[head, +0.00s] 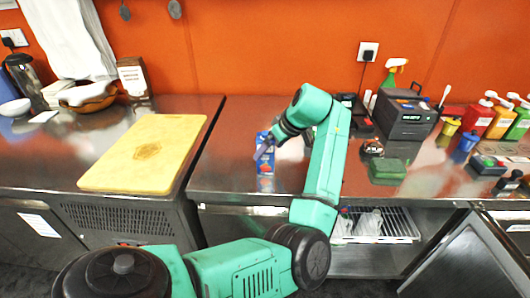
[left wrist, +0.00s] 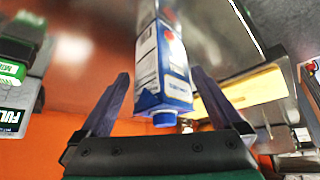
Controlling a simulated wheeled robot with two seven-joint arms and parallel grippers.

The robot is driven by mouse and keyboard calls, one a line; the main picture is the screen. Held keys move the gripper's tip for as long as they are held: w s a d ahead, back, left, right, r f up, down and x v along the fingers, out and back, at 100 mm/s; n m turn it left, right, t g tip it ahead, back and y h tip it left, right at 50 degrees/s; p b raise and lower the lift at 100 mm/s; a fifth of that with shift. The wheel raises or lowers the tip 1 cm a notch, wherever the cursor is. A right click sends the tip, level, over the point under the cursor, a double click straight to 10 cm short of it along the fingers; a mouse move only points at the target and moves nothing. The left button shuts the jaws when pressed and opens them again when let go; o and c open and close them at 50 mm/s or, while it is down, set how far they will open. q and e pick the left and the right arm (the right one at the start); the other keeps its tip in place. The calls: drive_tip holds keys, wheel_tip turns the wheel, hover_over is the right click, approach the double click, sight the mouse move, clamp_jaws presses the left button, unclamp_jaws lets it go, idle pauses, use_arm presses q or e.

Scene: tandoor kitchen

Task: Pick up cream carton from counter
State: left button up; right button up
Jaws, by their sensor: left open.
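The cream carton (head: 265,167), blue and white, stands upright on the steel counter (head: 229,178) near its front edge. My left gripper (head: 263,148) reaches it from the right and hides part of it in the head view. In the left wrist view the carton (left wrist: 166,65) appears upside down, with its blue cap toward the gripper. The open fingers (left wrist: 165,100) show on either side of it, with gaps visible. I cannot tell exactly how deep the carton sits between them. My right gripper is in neither view.
A yellow cutting board (head: 146,152) lies on the counter to the left. A dark printer-like box (head: 404,114), a green container (head: 388,171) and several sauce bottles (head: 500,122) stand to the right. An open shelf (head: 398,224) shows below the counter.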

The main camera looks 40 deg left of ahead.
sight(266, 155)
use_arm(q)
drive_tip(key=p+x, duration=0.1)
drive_tip(key=x, duration=0.3)
drive_tip(key=shift+s+d+f, duration=0.15)
drive_tip(key=shift+d+f, duration=0.05)
drive_tip(key=shift+a+f, duration=0.1)
drive_tip(key=shift+f, duration=0.1)
drive_tip(key=c, duration=1.2)
clamp_jaws()
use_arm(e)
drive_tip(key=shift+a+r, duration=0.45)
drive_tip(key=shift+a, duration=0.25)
use_arm(q)
drive_tip(key=shift+r, duration=0.15)
